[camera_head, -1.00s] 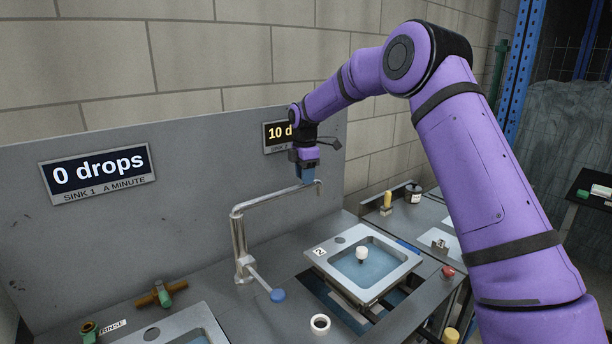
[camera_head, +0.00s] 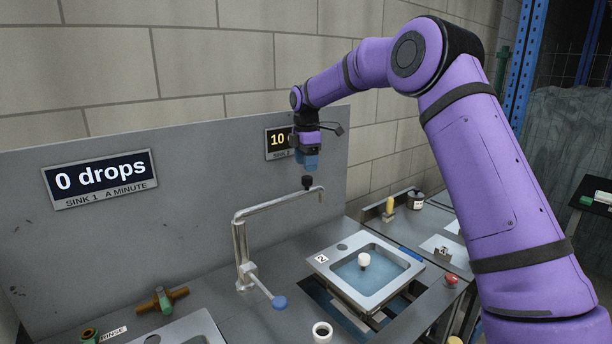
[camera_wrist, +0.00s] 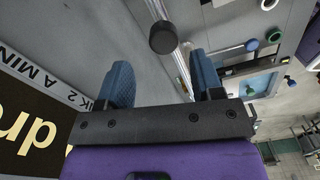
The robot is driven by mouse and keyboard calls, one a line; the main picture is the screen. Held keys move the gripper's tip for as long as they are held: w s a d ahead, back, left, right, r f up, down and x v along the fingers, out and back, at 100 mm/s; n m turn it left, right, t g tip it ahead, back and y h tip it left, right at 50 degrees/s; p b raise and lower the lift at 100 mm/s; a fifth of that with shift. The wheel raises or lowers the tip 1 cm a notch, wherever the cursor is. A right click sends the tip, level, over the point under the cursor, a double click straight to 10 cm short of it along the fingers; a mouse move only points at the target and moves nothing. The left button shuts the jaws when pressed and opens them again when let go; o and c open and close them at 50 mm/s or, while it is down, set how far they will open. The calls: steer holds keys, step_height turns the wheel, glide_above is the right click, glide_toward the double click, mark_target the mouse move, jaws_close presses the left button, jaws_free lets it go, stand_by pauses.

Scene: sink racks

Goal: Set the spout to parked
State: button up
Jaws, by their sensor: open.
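The spout (camera_head: 275,204) is a bent metal pipe rising from the bench between the two sinks. Its arm reaches right, towards the back left of sink 2 (camera_head: 330,262). A black knob (camera_head: 307,183) stands up near the spout's free end. My gripper (camera_head: 306,168) is just above the knob, pointing down, open and empty. In the wrist view the knob (camera_wrist: 163,37) shows beyond and between the two blue fingers (camera_wrist: 161,62), apart from both. A lever with a blue end (camera_head: 279,302) sticks out low on the spout's post.
The grey back panel carries a "0 drops" sign (camera_head: 100,179) and a "10" sign (camera_head: 277,142) partly behind my gripper. A white-topped plug (camera_head: 364,259) stands in sink 2. A white ring-shaped cup (camera_head: 322,332) and a brass valve (camera_head: 162,299) are on the bench.

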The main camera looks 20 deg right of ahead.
steer(key=shift+r, duration=2.35)
steer(key=s+d+r+m+t, duration=0.15)
steer(key=s+r+m, duration=0.4)
steer(key=s, duration=0.75)
steer(key=s+d+r+m+t, duration=0.15)
steer(key=s+r+m, duration=0.25)
steer(key=s+r, duration=0.55)
steer(key=s+d+f+m, duration=0.1)
steer(key=s+f+m, duration=0.2)
steer(key=s, duration=0.6)
steer(key=s+d+f+m+t, duration=0.1)
steer(key=s+d+f+m, duration=0.1)
steer(key=s, duration=0.8)
steer(key=s+d+f+m+t, duration=0.1)
steer(key=s+f+m, duration=0.4)
steer(key=s, duration=0.4)
steer(key=shift+s+d+f, duration=0.15)
steer(key=shift+s+f, duration=0.05)
steer(key=shift+s, duration=0.15)
